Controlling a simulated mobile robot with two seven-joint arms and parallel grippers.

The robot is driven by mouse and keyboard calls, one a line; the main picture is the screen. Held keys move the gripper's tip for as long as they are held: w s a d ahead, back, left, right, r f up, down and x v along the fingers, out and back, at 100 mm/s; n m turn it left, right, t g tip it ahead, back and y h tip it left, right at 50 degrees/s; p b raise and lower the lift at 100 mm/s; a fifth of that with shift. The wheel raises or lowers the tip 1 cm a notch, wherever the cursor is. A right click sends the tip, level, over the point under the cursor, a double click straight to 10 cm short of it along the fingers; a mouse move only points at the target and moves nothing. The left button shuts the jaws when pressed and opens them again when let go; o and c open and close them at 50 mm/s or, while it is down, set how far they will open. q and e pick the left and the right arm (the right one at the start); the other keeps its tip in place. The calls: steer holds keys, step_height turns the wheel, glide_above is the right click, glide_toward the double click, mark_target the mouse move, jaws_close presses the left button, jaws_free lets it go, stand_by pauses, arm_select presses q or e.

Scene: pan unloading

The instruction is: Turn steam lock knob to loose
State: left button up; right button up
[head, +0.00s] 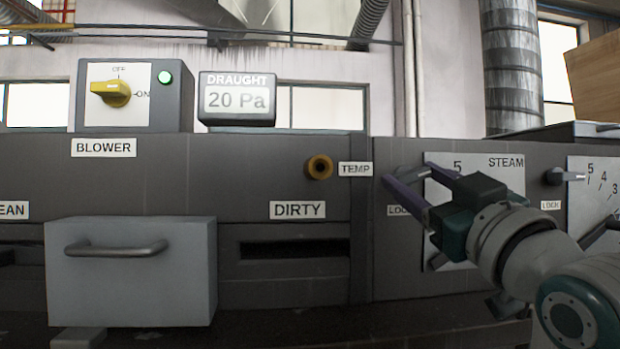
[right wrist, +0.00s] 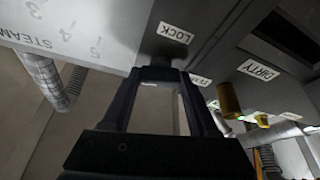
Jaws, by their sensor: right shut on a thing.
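The steam lock knob (right wrist: 163,50) is a dark knob beside the LOCK label (right wrist: 174,33) in the right wrist view. My right gripper (right wrist: 158,72) is at it, with its two long dark fingers shut on the knob. In the head view the right gripper (head: 405,175) reaches in from the right, in front of the panel at the left edge of the STEAM plate (head: 505,178). There the fingers mostly hide the knob and part of the LOCK label (head: 397,211). The knob's exact turn angle cannot be told. My left gripper is not in view.
A second lock knob (head: 555,176) and another dial plate (head: 590,190) are farther right. The brass TEMP knob (head: 319,167) is left of my gripper. A grey drawer front with a handle (head: 115,249) juts out at lower left. The yellow BLOWER switch (head: 111,93) points to ON.

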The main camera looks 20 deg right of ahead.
steer(key=n+y, duration=0.1)
steer(key=n, duration=0.1)
steer(key=n+y+p, duration=0.1)
steer(key=n, duration=0.2)
steer(key=shift+d+r+g+y, duration=0.1)
steer(key=shift+r+g+y, duration=0.1)
steer(key=shift+g+y, duration=0.15)
steer(key=n+y+p, duration=0.1)
steer(key=n, duration=0.1)
steer(key=n+g+y+p, duration=0.1)
steer(key=n, duration=0.2)
steer(key=shift+d+r+p, duration=0.1)
steer(key=shift+p, duration=0.2)
steer(key=n+g+p, duration=0.1)
steer(key=n+p, duration=0.1)
steer(key=n, duration=0.1)
steer(key=n+g+y+p, duration=0.1)
steer(key=n+p, duration=0.1)
steer(key=n, duration=0.1)
steer(key=shift+r, duration=0.15)
steer(key=shift+n+g+p, duration=0.35)
steer(key=shift+n+p, duration=0.45)
steer(key=shift+p, duration=0.1)
steer(key=o, duration=1.4)
steer(key=shift+s, duration=0.1)
